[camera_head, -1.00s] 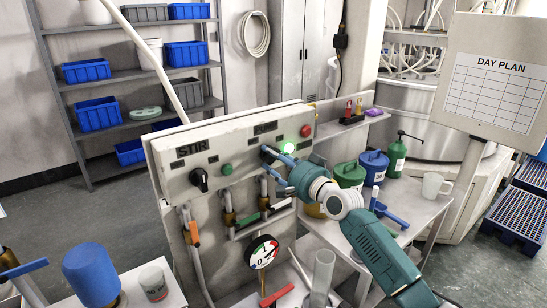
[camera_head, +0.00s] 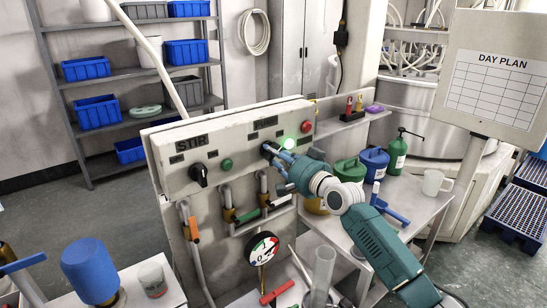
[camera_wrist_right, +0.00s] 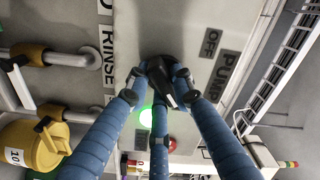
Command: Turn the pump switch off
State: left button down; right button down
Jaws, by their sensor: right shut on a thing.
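The pump switch is a black knob (camera_wrist_right: 165,88) on the pale control panel (camera_head: 240,165), beside the PUMP and OFF labels in the right wrist view. My right gripper (camera_head: 270,153) is at the upper right part of the panel. Its blue fingers are shut around the knob, which they mostly hide in the head view; the right wrist view shows the fingertips (camera_wrist_right: 163,80) at its sides. A green lamp (camera_head: 290,143) glows just right of the fingers. The knob's exact pointing is hard to tell. My left gripper is not in view.
A black STIR knob (camera_head: 199,175), a green button (camera_head: 226,164) and a red button (camera_head: 306,127) share the panel. Pipes with valves and a gauge (camera_head: 263,248) are below. Green and blue cans (camera_head: 375,161) stand on the bench to the right.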

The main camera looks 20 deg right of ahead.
jog(key=n+b, duration=0.2)
jog(key=shift+f+n, duration=0.2)
jog(key=shift+n, duration=0.2)
jog(key=n+b, duration=0.1)
jog(key=n, duration=0.1)
jog(key=shift+d+r+n+b, duration=0.15)
jog(key=shift+n+b, duration=0.15)
jog(key=shift+b, duration=0.05)
jog(key=shift+r+n+b, duration=0.1)
jog(key=shift+n+b, duration=0.35)
jog(key=shift+n, duration=0.75)
jog(key=shift+r+n, duration=0.1)
jog(key=shift+n, duration=1.2)
jog(key=c, duration=1.5)
grip_release()
